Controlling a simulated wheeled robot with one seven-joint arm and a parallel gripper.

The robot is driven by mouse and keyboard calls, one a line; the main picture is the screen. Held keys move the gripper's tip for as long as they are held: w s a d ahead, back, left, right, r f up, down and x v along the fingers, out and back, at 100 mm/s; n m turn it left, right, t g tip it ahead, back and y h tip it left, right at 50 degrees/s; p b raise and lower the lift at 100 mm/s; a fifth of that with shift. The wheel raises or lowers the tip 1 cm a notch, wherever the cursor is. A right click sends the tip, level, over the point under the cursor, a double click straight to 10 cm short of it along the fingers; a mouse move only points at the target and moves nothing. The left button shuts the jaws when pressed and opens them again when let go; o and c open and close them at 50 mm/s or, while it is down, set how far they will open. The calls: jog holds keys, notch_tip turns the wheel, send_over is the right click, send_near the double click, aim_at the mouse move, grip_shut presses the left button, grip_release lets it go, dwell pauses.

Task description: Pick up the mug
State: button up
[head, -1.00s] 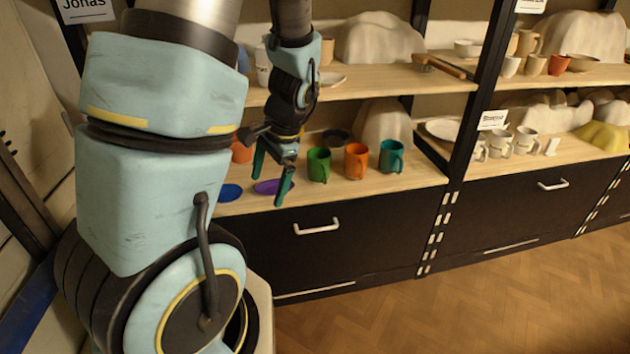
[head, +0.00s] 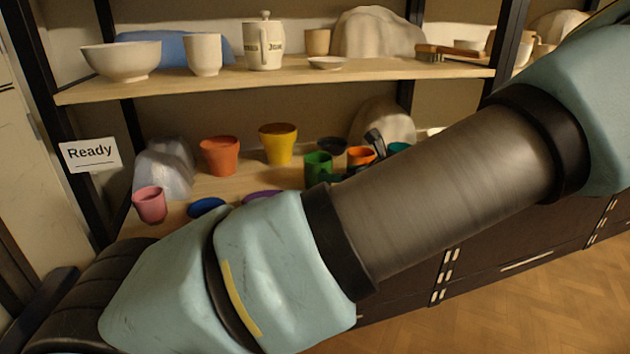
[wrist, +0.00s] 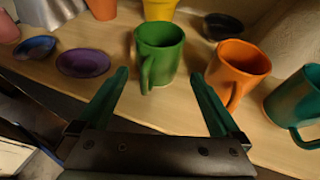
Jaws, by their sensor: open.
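A green mug (wrist: 162,45) stands upright on the shelf, its handle turned toward my gripper. In the head view the green mug (head: 317,167) is partly covered by my arm. An orange mug (wrist: 239,66) stands to its right, then a teal mug (wrist: 297,98) at the right edge. In the head view, the orange mug (head: 360,155) and teal mug (head: 398,148) are mostly hidden behind my arm. My gripper (wrist: 159,75) is open and empty, its fingers pointing at the green mug, which appears between and beyond the tips. My gripper is largely hidden in the head view.
On the same shelf (head: 290,177) are a purple dish (wrist: 84,63), a blue dish (head: 206,207), a pink cup (head: 149,204), an orange pot (head: 220,156), a yellow pot (head: 278,143) and a dark bowl (wrist: 222,26). An upper shelf (head: 280,72) overhangs them.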

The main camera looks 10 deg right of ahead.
jog(key=b+x, duration=0.2)
jog(key=x, duration=0.7)
jog(key=shift+a+f, duration=0.1)
jog(key=shift+f, duration=0.1)
jog(key=c, duration=1.3)
jog(key=shift+r, duration=0.1)
